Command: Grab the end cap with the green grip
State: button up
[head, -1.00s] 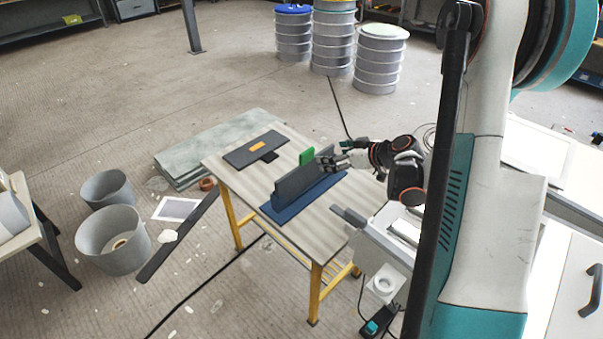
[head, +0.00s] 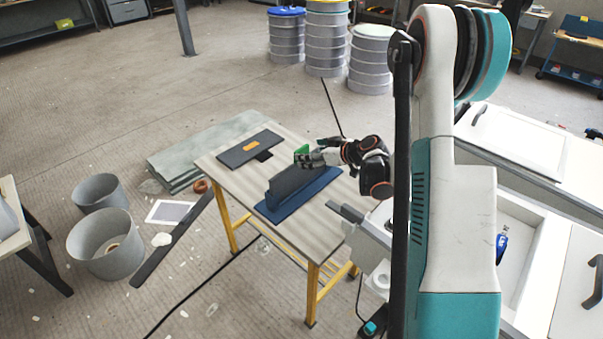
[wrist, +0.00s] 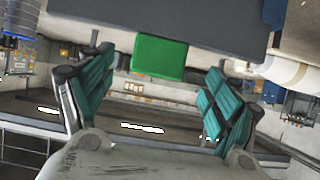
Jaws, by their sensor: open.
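The end cap is a dark grey upright panel (head: 287,182) on a blue base (head: 298,197), standing on the small table. Its green grip (head: 302,150) sticks up at the far end, partly covered by my gripper. In the wrist view the green grip (wrist: 159,57) hangs from the grey panel (wrist: 180,22). My gripper (wrist: 160,72) is open, with one teal-padded finger on each side of the green grip and visible gaps. In the head view my gripper (head: 308,157) is right at the grip. I cannot tell how deep the grip lies between the fingers.
A flat dark grey piece with an orange grip (head: 250,147) lies on the table's (head: 222,165) far left part. Grey buckets (head: 106,243) and pale sheets stand on the floor to the left. A white cabinet is at the right.

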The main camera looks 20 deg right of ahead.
aim_at(303, 152)
jog(key=b+x, duration=0.1)
jog(key=x, duration=0.3)
jog(key=shift+w+f+b, duration=0.1)
jog(key=shift+w+b, duration=0.05)
jog(key=shift+b, duration=0.15)
jog(key=c, duration=1.8)
jog(key=shift+o, duration=0.2)
jog(key=shift+r, duration=0.2)
